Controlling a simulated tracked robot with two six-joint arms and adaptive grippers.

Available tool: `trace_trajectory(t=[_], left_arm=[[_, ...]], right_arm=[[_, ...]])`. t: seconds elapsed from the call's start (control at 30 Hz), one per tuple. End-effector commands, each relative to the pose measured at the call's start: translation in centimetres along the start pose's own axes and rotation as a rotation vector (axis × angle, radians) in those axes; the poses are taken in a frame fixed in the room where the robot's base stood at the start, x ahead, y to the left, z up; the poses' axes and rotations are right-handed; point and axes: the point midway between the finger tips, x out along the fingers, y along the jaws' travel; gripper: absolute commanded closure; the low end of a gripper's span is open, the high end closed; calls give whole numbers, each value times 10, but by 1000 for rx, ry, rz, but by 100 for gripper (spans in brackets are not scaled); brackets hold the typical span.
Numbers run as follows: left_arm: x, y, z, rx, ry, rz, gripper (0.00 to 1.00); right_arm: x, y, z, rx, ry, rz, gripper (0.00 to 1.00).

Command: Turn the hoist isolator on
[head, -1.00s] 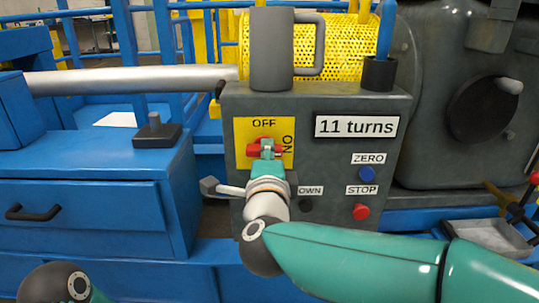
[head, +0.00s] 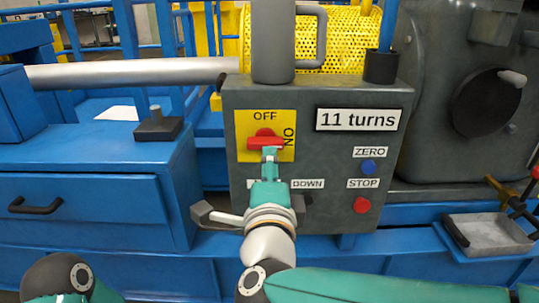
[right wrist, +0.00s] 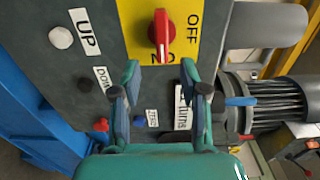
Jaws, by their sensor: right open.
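The hoist isolator is a red rotary handle (head: 265,143) on a yellow plate (head: 243,125) marked OFF at the top and ON at the right. The handle lies level, and in the right wrist view its white-marked end (right wrist: 162,35) points to the ON word. My right gripper (head: 270,153) is just below and in front of the handle in the head view. In the right wrist view its two fingers (right wrist: 159,78) are spread, with nothing between them, and stand clear of the handle. My left gripper is out of view; only part of my left arm shows at the lower left.
The grey control box (head: 320,160) carries an "11 turns" display (head: 358,120), a blue ZERO button (head: 368,167), a red STOP button (head: 362,205) and a white UP button (right wrist: 61,38). A blue drawer cabinet (head: 110,165) is left.

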Motion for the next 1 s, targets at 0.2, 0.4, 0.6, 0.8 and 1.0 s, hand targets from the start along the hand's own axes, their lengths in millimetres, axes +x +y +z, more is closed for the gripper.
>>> trace_trajectory(t=[0.2, 0.4, 0.6, 0.8, 1.0], left_arm=[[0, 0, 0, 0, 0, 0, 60], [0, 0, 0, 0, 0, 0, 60], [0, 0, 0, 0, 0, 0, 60], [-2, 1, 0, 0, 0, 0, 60], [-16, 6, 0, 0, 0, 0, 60]], right_arm=[[-35, 0, 0, 0, -2, 0, 56], [-45, 1, -1, -1, 1, 1, 56], [-45, 1, -1, -1, 2, 1, 56], [-36, 3, -13, -3, 32, 13, 56], [10, 54, -70, -73, 186, 135, 56]])
